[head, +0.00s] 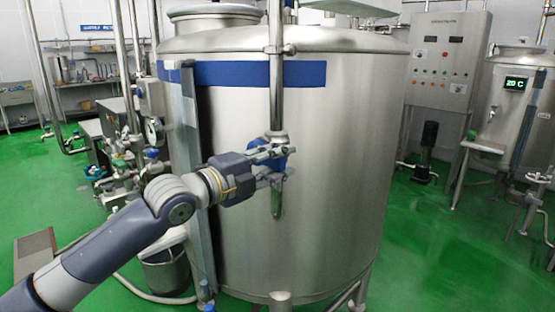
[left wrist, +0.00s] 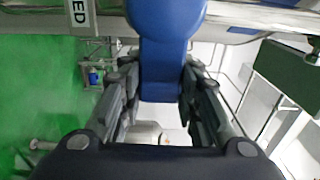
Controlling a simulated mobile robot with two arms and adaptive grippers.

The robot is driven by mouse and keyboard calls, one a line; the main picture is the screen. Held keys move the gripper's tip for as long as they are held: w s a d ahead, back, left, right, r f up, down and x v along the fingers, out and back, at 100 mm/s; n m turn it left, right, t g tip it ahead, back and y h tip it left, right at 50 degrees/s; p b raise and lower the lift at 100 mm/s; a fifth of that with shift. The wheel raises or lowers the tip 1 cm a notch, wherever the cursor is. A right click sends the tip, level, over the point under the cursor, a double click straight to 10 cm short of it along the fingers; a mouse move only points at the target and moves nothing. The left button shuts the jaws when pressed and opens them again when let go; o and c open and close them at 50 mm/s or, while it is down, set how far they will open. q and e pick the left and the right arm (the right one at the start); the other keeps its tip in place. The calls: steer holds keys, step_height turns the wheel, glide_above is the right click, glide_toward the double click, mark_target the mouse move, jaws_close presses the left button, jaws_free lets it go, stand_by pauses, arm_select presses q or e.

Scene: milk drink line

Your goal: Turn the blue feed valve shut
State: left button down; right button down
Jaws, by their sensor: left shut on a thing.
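The blue feed valve (head: 281,160) sits on a vertical steel pipe (head: 277,95) in front of the large steel tank (head: 335,160). My left gripper (head: 273,164) reaches in from the left and is shut on the valve's blue handle. In the left wrist view the blue handle (left wrist: 165,60) runs down between the two fingers of the left gripper (left wrist: 160,100). The fingers cover part of the valve in the head view. My right gripper is not in view.
The tank's curved wall is close behind the valve. A grey bucket (head: 166,272) stands at the tank's lower left. A control cabinet (head: 446,62) and a smaller tank (head: 515,110) are at the right. Green floor (head: 440,255) is open at the right front.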

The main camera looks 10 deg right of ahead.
arm_select(q)
steer(key=shift+f, duration=0.2)
steer(key=c, duration=1.2)
jaws_free()
steer(key=shift+o, duration=0.2)
steer(key=v, duration=1.2)
